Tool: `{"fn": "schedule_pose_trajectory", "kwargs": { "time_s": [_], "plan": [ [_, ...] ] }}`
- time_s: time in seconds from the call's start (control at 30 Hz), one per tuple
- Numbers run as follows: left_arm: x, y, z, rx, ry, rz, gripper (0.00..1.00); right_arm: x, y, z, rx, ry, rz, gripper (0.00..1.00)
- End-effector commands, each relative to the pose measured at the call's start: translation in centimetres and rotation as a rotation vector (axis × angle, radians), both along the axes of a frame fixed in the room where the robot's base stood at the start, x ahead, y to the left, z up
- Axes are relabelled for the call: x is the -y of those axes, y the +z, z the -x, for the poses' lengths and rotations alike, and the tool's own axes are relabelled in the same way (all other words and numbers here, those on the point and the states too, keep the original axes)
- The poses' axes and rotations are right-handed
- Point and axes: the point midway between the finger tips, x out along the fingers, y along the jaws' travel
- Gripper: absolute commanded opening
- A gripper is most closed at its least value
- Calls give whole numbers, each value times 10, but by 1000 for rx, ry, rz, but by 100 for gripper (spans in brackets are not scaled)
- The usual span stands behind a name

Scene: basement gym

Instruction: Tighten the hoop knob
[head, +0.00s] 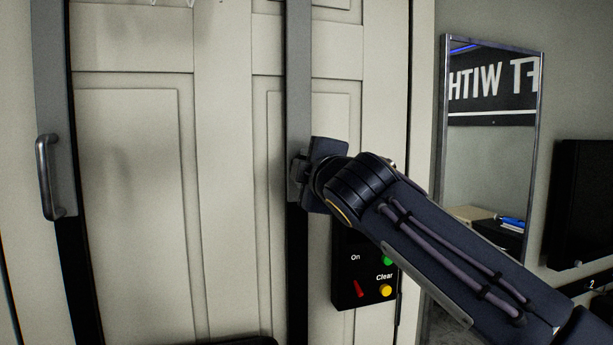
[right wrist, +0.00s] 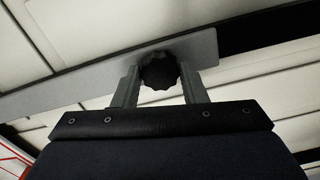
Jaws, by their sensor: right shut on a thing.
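The hoop knob (right wrist: 159,71) is a dark, lobed knob on a grey metal strip, seen in the right wrist view. My right gripper (right wrist: 160,88) is shut on it, with one grey finger on each side. In the head view my right gripper (head: 298,178) is at the grey and black vertical strip (head: 299,85) on the pale panelled door. The knob is hidden there behind the gripper and wrist. My left gripper is not in view.
A black control box (head: 350,275) with a red switch and green and yellow buttons hangs just below my right wrist. A metal handle (head: 45,177) is on the left strip. A mirror (head: 490,150) and a dark screen (head: 583,203) are at the right.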

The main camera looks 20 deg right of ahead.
Motion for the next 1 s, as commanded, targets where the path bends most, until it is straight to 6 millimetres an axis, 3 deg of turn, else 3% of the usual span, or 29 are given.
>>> {"fn": "schedule_pose_trajectory", "kwargs": {
  "time_s": [0.67,0.7,0.87,1.0],
  "plan": [
    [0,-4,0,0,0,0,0,0,0,0,-3,-1,-67,16],
    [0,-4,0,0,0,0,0,0,0,0,-3,-1,-67,40],
    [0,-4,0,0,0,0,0,0,0,0,-3,-1,-66,60],
    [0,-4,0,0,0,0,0,0,0,0,-2,0,-65,60]
  ]
}}
